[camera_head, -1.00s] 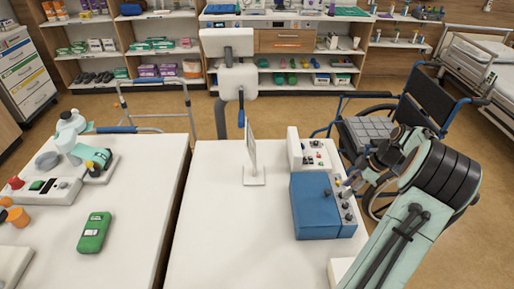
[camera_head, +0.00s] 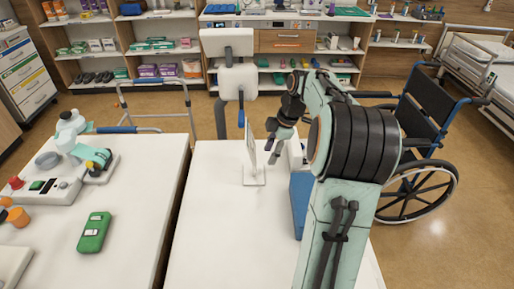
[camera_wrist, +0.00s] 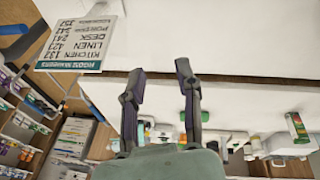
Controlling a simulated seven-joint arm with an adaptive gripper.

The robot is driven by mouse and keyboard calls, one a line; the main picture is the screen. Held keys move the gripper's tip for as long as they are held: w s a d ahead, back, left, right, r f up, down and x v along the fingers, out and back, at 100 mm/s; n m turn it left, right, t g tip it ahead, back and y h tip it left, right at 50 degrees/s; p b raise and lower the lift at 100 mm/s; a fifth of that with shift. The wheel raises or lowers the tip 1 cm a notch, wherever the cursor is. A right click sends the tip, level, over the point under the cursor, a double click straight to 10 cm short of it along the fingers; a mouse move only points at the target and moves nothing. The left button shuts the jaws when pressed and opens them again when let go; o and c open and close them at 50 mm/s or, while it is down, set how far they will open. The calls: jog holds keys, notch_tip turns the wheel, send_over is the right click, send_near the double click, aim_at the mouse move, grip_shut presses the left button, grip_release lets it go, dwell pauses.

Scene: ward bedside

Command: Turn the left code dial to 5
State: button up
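No code dial shows clearly now. The blue box (camera_head: 298,205) is mostly hidden behind my arm in the head view, and its knobbed right side is covered. A white box (camera_head: 295,153) behind it is also largely hidden. My gripper (camera_head: 270,143) is above the table beside the upright white card stand (camera_head: 253,172), left of the boxes. In the wrist view my gripper (camera_wrist: 157,82) has its two fingers apart with nothing between them. The wrist view shows the printed card (camera_wrist: 80,38) upside down, with a list of names and numbers; neither box is recognisable there.
The white table (camera_head: 215,225) is clear left of the blue box. Another table (camera_head: 145,220) across a narrow gap holds a green device (camera_head: 94,231) and other items. A wheelchair (camera_head: 425,120) stands at right, and shelves line the back.

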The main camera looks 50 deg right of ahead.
jog(key=shift+w+a+r+n, duration=0.15)
jog(key=shift+w+a+r, duration=0.15)
jog(key=shift+a, duration=0.2)
jog(key=shift+w+a+r+n, duration=0.25)
jog(key=shift+w+a, duration=0.1)
jog(key=shift+a, duration=0.15)
jog(key=shift+w+a+r+n, duration=0.1)
jog(key=shift+w+a+r, duration=0.2)
jog(key=shift+a, duration=0.2)
jog(key=shift+o, duration=1.4)
